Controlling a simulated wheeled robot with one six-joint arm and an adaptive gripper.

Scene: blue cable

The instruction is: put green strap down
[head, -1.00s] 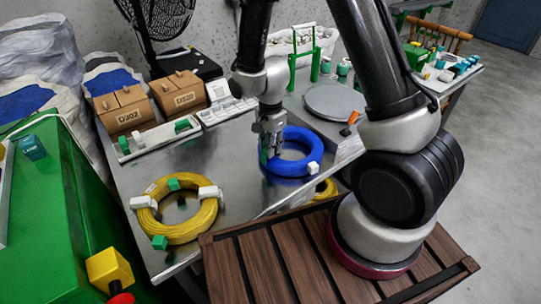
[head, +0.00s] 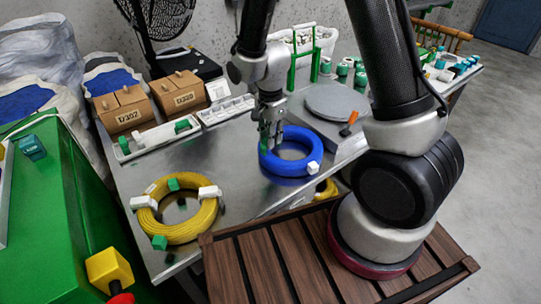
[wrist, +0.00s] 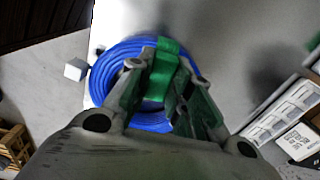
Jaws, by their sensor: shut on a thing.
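My gripper (head: 270,143) points down at the left side of the blue cable coil (head: 300,166) on the metal table. In the wrist view the fingers (wrist: 160,85) are shut on the green strap (wrist: 165,62), which lies over the far rim of the blue coil (wrist: 112,66). I cannot tell whether the strap touches the cable. In the head view the held strap is mostly hidden by the fingers.
A yellow coil (head: 203,222) with green and white straps lies at the front left of the table (head: 240,195). A white tray (head: 152,139) and cardboard boxes (head: 178,94) stand behind. A round-plate scale (head: 333,101) stands to the right. Bare table lies between the coils.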

